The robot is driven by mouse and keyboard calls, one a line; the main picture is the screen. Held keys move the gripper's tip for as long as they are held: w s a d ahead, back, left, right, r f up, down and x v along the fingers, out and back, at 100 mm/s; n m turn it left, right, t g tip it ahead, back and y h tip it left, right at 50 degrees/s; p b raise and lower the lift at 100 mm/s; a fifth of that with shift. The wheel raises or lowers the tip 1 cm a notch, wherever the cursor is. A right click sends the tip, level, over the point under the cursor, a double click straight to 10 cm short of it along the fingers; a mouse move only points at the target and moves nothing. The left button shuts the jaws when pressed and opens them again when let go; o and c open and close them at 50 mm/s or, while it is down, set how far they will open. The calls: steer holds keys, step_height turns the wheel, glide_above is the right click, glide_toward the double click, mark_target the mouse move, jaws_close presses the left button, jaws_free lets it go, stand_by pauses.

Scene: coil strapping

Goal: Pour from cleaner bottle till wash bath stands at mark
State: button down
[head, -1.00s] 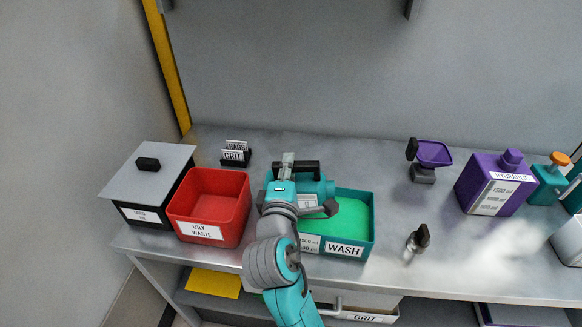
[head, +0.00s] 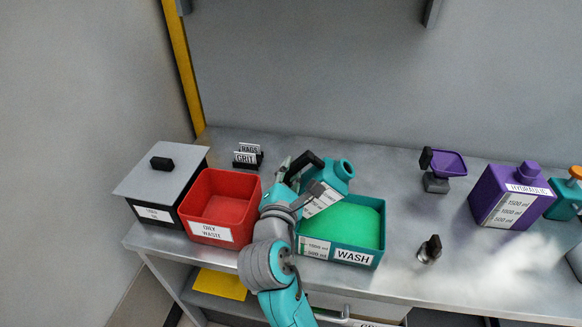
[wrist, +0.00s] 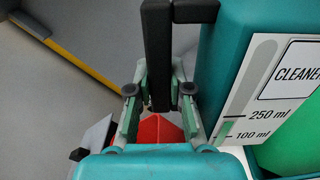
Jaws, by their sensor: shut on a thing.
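The teal cleaner bottle (head: 342,172) is held tilted above the back left of the wash bath, its round mouth toward the upper right. No stream from it shows. In the wrist view its label (wrist: 268,95) reads CLEANER, with 250 ml and 100 ml marks and a green strip near 100 ml. My gripper (head: 300,168) is shut on the bottle's black handle (wrist: 158,60). The teal wash bath (head: 372,259) holds bright green liquid (head: 352,222). Its front scale (head: 314,248) reads 1500 ml and 500 ml; the level against it is too small to read.
A red oily waste bin (head: 222,190) stands left of the bath, beside a grey-lidded box (head: 160,172). Label cards (head: 247,155) stand behind. To the right are a purple funnel-like piece (head: 450,163), a small black-topped fitting (head: 430,250) and a purple hydraulic container (head: 508,195).

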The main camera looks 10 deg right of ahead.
steer(key=shift+f+n, duration=0.1)
steer(key=shift+n, duration=0.4)
steer(key=f+n, duration=0.1)
steer(key=d+f+n, duration=0.1)
steer(key=n, duration=0.1)
steer(key=d+f+n, duration=0.1)
steer(key=shift+s+d+f+n, duration=0.1)
steer(key=shift+s+n, duration=0.2)
steer(key=shift+s, duration=0.05)
steer(key=shift+s+d+f+n, duration=0.25)
steer(key=shift+d+f+n, duration=0.7)
steer(key=shift+f+n, duration=0.25)
